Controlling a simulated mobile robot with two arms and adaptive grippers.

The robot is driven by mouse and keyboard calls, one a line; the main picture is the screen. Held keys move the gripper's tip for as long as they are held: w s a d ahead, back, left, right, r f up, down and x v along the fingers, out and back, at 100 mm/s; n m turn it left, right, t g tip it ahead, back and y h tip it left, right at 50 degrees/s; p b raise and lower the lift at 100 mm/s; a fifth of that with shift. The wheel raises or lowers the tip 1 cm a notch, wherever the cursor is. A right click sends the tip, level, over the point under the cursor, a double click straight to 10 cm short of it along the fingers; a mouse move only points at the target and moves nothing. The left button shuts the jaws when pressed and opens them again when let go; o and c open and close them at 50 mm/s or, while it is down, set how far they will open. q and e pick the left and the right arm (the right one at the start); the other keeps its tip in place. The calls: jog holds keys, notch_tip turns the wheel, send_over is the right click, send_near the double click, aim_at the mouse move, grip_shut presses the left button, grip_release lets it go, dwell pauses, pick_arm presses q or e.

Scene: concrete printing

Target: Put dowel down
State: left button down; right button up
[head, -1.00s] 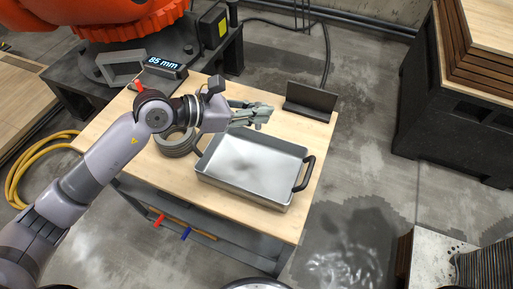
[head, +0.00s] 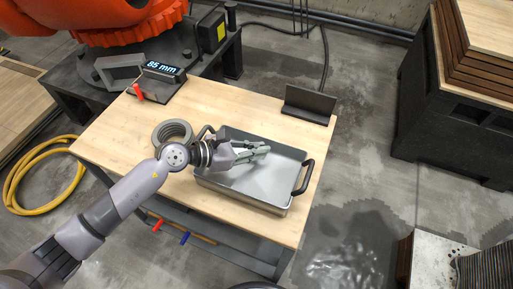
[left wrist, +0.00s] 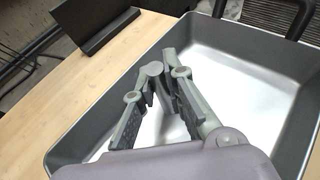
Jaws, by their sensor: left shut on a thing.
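My left gripper (head: 262,151) is over the metal tray (head: 240,190), its fingers pointing right across the inside of the tray. In the left wrist view the fingers (left wrist: 165,72) are close together above the tray's bright floor. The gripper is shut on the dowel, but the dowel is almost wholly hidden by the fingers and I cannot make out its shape. I cannot tell whether it touches the tray floor. The tray, with dark handles, sits on the wooden table (head: 115,130). My right gripper is not in view.
A roll of grey tape (head: 165,130) lies left of the tray. A dark angled bracket (head: 309,104) stands at the table's back right. A display reading 85 mm (head: 163,70) is at the back left. The table's front left is clear.

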pick_arm(q)
jog(key=shift+f, duration=0.1)
jog(key=c, duration=1.9)
grip_release()
jog(key=shift+c, duration=0.2)
jog(key=shift+o, duration=1.4)
